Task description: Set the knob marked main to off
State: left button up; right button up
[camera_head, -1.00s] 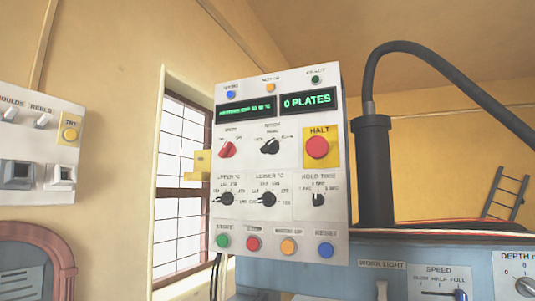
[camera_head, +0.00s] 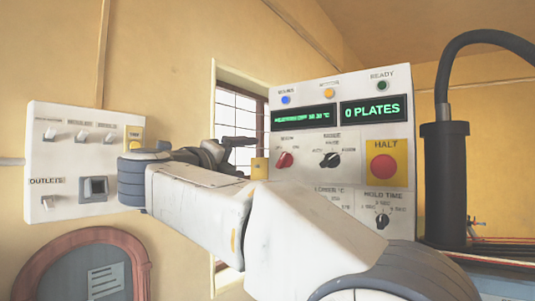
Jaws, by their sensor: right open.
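The red knob (camera_head: 284,159) sits on the upper left of the white control panel (camera_head: 408,141), under the dark displays. Its small label looks like "MAIN" but is blurred, and I cannot tell its setting. A black knob (camera_head: 330,160) sits to its right. My right arm reaches in from the lower right across the panel's lower left. My right gripper (camera_head: 240,146) is open, dark and seen small, left of the panel in front of the window. It appears apart from the red knob and holds nothing I can see. My left gripper is out of view.
The round red HALT button (camera_head: 383,167) is on a yellow plate right of the knobs. A yellow block (camera_head: 260,167) juts from the panel's left side. A white switch box (camera_head: 70,160) hangs on the left wall. A thick black pipe (camera_head: 446,185) stands at right.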

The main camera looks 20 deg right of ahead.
aim_at(282, 161)
jog(key=w+d+m+g+p, duration=0.1)
jog(key=d, duration=0.2)
jog(key=w+d+m+g+p, duration=0.1)
jog(key=d, duration=0.2)
jog(key=w+d+g+p, duration=0.1)
jog(key=d, duration=0.2)
jog(key=shift+w+f+m+h+p, duration=0.15)
jog(key=shift+w+m+h+p, duration=0.1)
jog(key=shift+m+h+p, duration=0.15)
jog(key=shift+x, duration=0.75)
jog(key=shift+f, duration=0.15)
grip_shut()
jog(key=c, duration=1.4)
grip_release()
